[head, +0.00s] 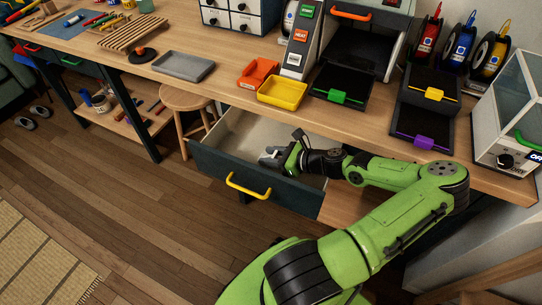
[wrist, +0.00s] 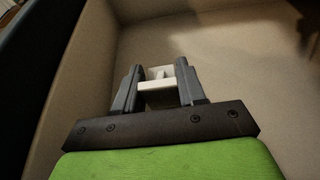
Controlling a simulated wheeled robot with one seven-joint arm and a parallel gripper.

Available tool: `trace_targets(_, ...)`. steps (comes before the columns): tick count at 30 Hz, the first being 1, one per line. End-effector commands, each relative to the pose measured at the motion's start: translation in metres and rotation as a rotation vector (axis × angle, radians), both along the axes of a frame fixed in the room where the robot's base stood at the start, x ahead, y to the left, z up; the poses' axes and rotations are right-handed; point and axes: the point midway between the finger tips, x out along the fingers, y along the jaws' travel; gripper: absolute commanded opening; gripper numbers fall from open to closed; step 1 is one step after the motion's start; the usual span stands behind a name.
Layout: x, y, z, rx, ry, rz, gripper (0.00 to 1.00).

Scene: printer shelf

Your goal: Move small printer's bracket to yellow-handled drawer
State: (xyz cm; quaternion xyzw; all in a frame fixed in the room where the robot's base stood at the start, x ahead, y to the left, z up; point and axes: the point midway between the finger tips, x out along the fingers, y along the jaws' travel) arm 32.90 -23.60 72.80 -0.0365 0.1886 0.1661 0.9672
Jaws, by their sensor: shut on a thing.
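The drawer with the yellow handle (head: 247,189) is pulled open under the table, and its pale inside shows. My gripper (head: 268,157) is inside or just over the open drawer, near its middle right. In the wrist view my gripper (wrist: 158,84) is shut on a small white bracket (wrist: 157,94), which sits between the two grey fingers. The drawer's beige floor and walls (wrist: 75,75) surround it in that view. I cannot tell whether the bracket touches the drawer floor. In the head view the bracket is too small to make out clearly.
On the table above are an orange bin (head: 258,73), a yellow bin (head: 283,92), a grey tray (head: 184,66) and black printers with coloured handles. A wooden stool (head: 186,98) stands left of the drawer. The floor in front is clear.

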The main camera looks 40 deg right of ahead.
Motion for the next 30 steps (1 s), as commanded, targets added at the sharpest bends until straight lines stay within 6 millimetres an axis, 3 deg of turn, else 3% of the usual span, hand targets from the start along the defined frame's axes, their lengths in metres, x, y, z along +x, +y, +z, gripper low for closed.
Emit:
trace_targets(5,-0.002,0.002,-0.011,0.007,0.014,0.001,0.11)
trace_targets(6,-0.002,0.002,-0.011,0.008,0.015,0.001,0.41)
trace_targets(11,-0.002,0.002,-0.013,0.009,0.017,0.001,0.65)
trace_targets(19,-0.002,0.002,-0.012,0.01,0.016,0.001,0.65)
trace_targets(22,-0.003,0.002,-0.001,0.009,0.015,0.001,0.65)
trace_targets(30,-0.054,-0.018,0.028,0.007,0.013,-0.004,0.65)
